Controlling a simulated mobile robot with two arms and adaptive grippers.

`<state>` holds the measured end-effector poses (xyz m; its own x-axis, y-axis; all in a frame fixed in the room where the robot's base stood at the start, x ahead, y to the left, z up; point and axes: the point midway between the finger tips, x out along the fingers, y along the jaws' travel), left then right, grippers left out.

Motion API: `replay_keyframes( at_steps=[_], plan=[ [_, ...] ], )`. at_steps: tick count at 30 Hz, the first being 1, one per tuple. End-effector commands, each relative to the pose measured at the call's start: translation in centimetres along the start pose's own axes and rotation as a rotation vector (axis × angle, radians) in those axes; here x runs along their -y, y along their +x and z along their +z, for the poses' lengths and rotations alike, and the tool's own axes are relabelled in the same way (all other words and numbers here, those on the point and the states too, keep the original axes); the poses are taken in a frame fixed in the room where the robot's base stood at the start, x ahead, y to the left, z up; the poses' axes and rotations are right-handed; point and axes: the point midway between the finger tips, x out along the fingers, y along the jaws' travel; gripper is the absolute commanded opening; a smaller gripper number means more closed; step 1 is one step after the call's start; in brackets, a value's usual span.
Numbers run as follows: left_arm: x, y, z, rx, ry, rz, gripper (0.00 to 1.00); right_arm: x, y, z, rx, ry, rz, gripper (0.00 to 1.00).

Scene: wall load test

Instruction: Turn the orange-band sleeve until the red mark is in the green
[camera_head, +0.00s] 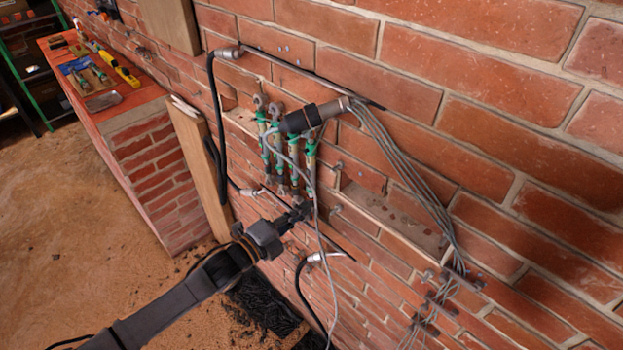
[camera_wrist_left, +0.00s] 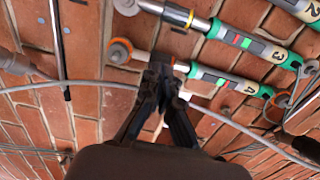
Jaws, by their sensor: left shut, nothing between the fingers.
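Several green-and-silver rods hang on the brick wall (camera_head: 283,155). My right gripper is not in view.
A black cylinder (camera_head: 305,118) with a bundle of grey cables (camera_head: 400,155) juts out near the rods. A thin grey cable (camera_wrist_left: 95,84) passes close by my gripper. A brick-based bench (camera_head: 110,100) with tools stands at the left.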

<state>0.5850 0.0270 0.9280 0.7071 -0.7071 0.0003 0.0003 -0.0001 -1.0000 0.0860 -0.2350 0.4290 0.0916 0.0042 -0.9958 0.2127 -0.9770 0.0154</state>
Motion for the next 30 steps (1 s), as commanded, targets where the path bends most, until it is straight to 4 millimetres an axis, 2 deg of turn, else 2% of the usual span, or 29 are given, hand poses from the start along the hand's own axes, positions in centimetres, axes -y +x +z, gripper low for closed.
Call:
replay_keyframes(
  at_steps=[17, 30],
  plan=[
    [-0.05, 0.56, 0.08, 0.000, 0.000, 0.001, 0.00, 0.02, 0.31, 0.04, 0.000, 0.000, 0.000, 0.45],
    [-0.06, 0.55, 0.97, 0.000, 0.002, 0.001, 0.00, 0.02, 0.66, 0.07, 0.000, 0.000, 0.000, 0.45]
  ],
)
